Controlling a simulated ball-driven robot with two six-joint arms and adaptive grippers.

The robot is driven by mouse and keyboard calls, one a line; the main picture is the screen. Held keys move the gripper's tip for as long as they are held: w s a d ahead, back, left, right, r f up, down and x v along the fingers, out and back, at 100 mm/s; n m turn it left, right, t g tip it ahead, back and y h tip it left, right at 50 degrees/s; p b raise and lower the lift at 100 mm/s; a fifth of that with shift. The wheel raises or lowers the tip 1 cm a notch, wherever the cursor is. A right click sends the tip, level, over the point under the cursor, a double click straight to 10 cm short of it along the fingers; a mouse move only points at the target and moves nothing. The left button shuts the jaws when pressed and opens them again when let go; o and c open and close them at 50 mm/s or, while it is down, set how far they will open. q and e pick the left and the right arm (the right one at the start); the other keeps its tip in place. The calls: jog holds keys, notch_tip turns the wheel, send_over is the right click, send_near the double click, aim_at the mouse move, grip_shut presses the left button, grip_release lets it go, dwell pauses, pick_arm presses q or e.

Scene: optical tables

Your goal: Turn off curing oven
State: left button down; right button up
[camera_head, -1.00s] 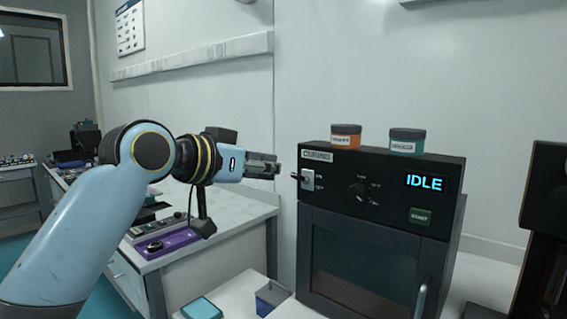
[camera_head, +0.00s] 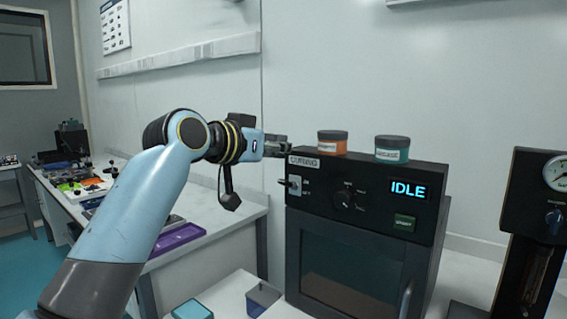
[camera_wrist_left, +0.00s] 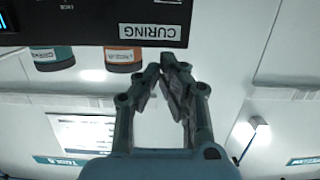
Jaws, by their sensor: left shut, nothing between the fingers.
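The black curing oven (camera_head: 370,214) stands at the right of centre in the head view. Its display (camera_head: 408,190) reads IDLE in blue. A toggle switch (camera_head: 293,185) on a light plate sits at the upper left of its front, below the CURING label (camera_head: 304,161). The label also shows upside down in the left wrist view (camera_wrist_left: 150,31). My left gripper (camera_head: 287,148) is shut and empty near the oven's top left corner, above the switch. Its fingertips also show in the left wrist view (camera_wrist_left: 167,62). My right gripper is not in view.
An orange jar (camera_head: 332,142) and a teal jar (camera_head: 392,149) stand on top of the oven. A black device with a gauge (camera_head: 540,200) stands at the right.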

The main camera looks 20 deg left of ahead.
aim_at(285, 183)
pick_arm(q)
jog(key=x, duration=0.3)
jog(key=shift+w+d+p, duration=0.2)
jog(key=shift+w+p, duration=0.1)
jog(key=f, duration=0.1)
jog(key=s+f, duration=0.1)
jog(key=shift+s+a+f+p, duration=0.25)
jog(key=shift+a+p, duration=0.05)
jog(key=shift+a, duration=0.05)
jog(key=shift+s+a+f, duration=0.2)
jog(key=shift+s+f, duration=0.2)
jog(key=shift+d+f, duration=0.1)
jog(key=shift+f, duration=0.05)
jog(key=shift+w, duration=0.1)
